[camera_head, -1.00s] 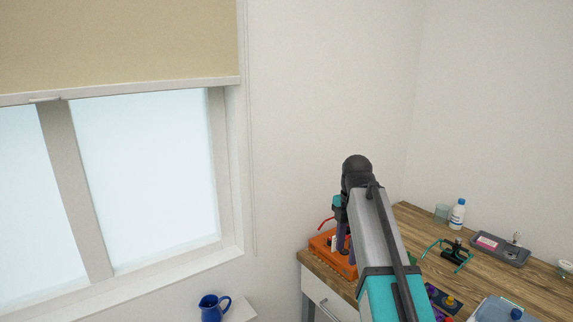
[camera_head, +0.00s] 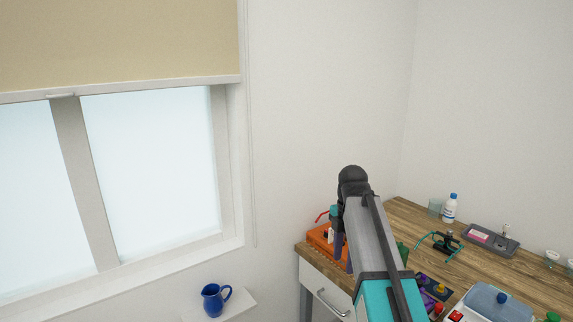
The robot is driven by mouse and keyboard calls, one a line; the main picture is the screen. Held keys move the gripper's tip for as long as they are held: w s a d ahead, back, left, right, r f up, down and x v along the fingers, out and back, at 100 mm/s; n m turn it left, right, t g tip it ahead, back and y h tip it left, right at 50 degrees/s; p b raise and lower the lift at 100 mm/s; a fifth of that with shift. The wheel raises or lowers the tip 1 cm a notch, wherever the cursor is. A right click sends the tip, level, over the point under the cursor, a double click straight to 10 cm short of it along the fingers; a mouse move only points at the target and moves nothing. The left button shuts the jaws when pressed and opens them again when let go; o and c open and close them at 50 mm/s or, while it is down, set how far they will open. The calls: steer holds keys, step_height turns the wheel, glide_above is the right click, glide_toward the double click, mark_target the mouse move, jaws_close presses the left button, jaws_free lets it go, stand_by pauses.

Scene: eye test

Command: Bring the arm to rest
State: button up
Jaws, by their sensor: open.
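My arm (camera_head: 372,240) rises from the bottom of the head view and bends at a dark joint above the desk's left end. My gripper (camera_head: 343,258) hangs down from there, partly hidden behind the arm link. Its dark purple fingers are open and point down in front of the orange box (camera_head: 318,238). I see nothing held between them, and whether they touch the box cannot be told.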

steer(key=s+f+m+g, duration=0.15)
steer(key=s+f, duration=0.35)
steer(key=f, duration=0.6)
steer(key=s+f+g+b, duration=0.15)
steer(key=s+f, duration=0.25)
steer(key=f, duration=0.7)
steer(key=s+f+g, duration=0.2)
steer(key=s+f, duration=0.3)
steer(key=f, duration=0.7)
steer(key=s+f+m, duration=2.1)
steer(key=s+f, duration=0.2)
steer(key=s, duration=0.4)
steer(key=shift+d+g+b, duration=0.15)
steer(key=shift+g+b, duration=0.15)
stand_by(1.6)
